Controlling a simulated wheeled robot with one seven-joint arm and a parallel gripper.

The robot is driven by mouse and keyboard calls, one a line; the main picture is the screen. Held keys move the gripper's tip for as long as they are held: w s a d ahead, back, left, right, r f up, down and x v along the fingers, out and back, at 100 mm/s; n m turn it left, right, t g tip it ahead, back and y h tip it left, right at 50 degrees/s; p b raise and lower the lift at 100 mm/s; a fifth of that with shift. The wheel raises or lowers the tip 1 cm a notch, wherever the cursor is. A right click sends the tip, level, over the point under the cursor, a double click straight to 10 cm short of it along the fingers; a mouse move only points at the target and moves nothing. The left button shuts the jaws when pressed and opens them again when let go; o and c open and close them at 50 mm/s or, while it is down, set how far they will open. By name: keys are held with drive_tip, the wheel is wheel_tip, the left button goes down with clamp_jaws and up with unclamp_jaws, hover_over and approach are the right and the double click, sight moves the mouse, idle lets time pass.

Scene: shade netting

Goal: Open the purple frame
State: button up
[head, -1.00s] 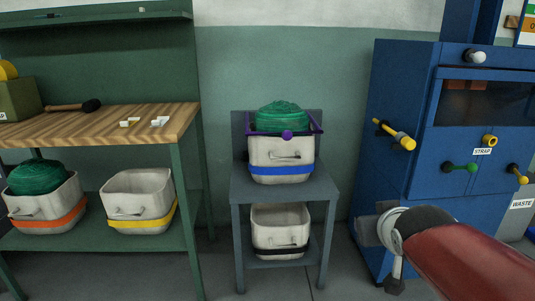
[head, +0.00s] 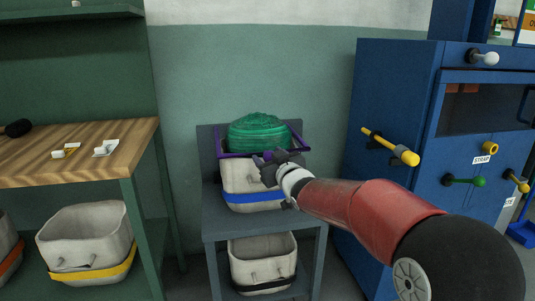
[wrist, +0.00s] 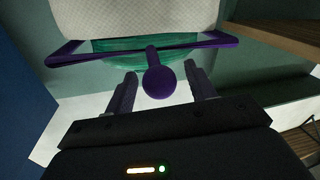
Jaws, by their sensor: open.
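The purple frame (head: 222,155) lies around the top of the white bin with a blue band (head: 253,202), which stands on the grey stand. Green netting (head: 258,133) is heaped inside the frame. In the wrist view the purple frame (wrist: 105,49) shows as a bar with a round purple knob (wrist: 159,81) on a short stem. My gripper (head: 264,161) is at the front of the frame, and it also shows in the wrist view (wrist: 162,90). Its two fingers are apart, one on each side of the knob, with gaps visible between.
A blue cabinet (head: 397,80) with a yellow handle (head: 390,146) and other knobs stands at the right. A wooden workbench (head: 80,160) is at the left, with a yellow-banded bin (head: 85,240) below. A black-banded bin (head: 262,260) sits on the stand's lower shelf.

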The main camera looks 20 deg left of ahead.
drive_tip(key=shift+x, duration=0.85)
clamp_jaws()
drive_tip(key=shift+r, duration=0.15)
